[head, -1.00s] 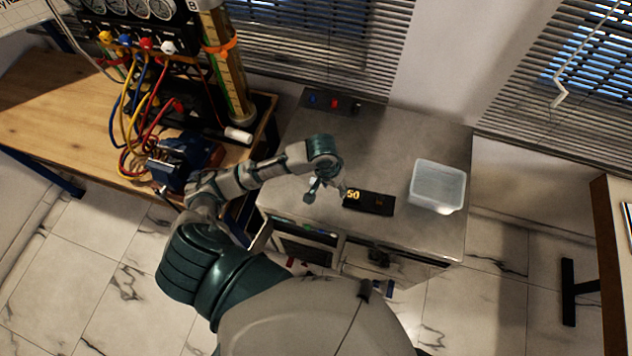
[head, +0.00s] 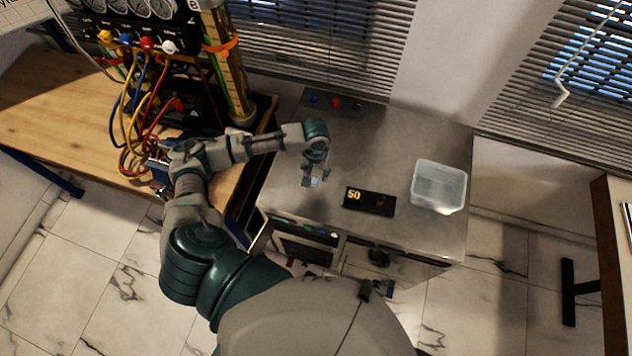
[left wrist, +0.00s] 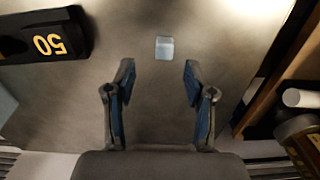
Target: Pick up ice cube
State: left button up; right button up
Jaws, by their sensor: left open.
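The ice cube (left wrist: 165,48) is a small pale, translucent block lying on the grey metal worktop (head: 410,140). In the left wrist view it is beyond my left gripper's fingertips, roughly centred between them and apart from both. My left gripper (left wrist: 158,73) is open and empty, with blue pads inside its fingers. In the head view the left gripper (head: 313,174) hangs low over the worktop's left part, pointing down, and its fingers partly cover the cube.
A black box marked 50 (head: 369,202) lies right of the gripper. A clear plastic container (head: 438,187) stands further right. Buttons (head: 335,103) sit at the back edge. On the left, a wooden bench (head: 50,95) holds gauges and coloured hoses.

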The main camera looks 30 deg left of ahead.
aim_at(314, 180)
pick_arm(q)
jog(key=shift+a+f, duration=0.2)
jog(key=shift+f, duration=0.15)
jog(key=f, duration=0.2)
jog(key=a+f, duration=0.1)
jog(key=f, duration=0.1)
jog(key=shift+w+f, duration=0.1)
jog(key=shift+f, duration=0.25)
jog(key=shift+d+f, duration=0.2)
jog(key=shift+f, duration=0.05)
jog(key=shift+d, duration=0.35)
jog(key=shift+c, duration=0.7)
jog(key=c, duration=0.7)
jog(key=shift+a, duration=0.2)
